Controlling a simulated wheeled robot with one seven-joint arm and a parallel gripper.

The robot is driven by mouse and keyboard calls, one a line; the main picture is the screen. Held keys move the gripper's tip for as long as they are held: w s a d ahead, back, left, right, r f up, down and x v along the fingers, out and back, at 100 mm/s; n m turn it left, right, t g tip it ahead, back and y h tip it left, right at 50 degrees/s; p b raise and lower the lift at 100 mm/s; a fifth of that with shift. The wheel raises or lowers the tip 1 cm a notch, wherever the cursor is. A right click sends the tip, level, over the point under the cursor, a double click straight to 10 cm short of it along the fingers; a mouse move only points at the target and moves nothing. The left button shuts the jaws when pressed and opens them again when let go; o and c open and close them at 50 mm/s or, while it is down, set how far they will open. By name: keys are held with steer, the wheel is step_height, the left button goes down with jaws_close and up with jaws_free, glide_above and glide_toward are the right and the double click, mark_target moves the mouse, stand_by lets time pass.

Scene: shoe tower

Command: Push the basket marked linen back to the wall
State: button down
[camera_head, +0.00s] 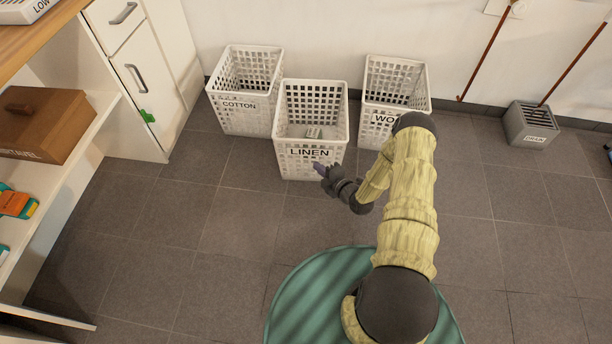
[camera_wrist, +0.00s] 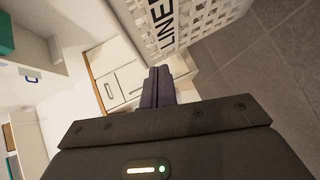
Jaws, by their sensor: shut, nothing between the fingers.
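The white linen basket (camera_head: 311,125) stands on the floor between two other baskets and sits forward of them, away from the wall (camera_head: 340,25). Its LINEN label faces me, and a small pale item (camera_head: 314,132) lies inside. My gripper (camera_head: 318,168) is shut and empty, with its fingertips at the lower front of the basket, just below the label. In the wrist view the shut fingers (camera_wrist: 157,86) point past the basket's labelled side (camera_wrist: 170,25). I cannot tell whether they touch it.
The cotton basket (camera_head: 245,90) stands behind on the left. A third basket marked "WO..." (camera_head: 395,90), partly hidden by my arm, stands behind on the right. White cabinets (camera_head: 140,75) are at the left, a grey drain box (camera_head: 530,124) at the right.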

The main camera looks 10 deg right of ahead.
steer(key=s+f+n+t+b, duration=0.1)
steer(key=s+f+b, duration=0.3)
steer(key=f, duration=0.5)
steer(key=shift+a+f+t, duration=0.25)
steer(key=shift+a+t, duration=0.1)
steer(key=shift+t, duration=0.55)
steer(key=shift+w, duration=0.1)
steer(key=b, duration=0.8)
glide_toward(301, 158)
steer(key=a+x, duration=0.1)
steer(key=x, duration=0.4)
steer(key=shift+w+d+b, duration=0.2)
steer(key=shift+w+b, duration=0.1)
steer(key=shift+w, duration=0.25)
steer(key=shift+w, duration=0.1)
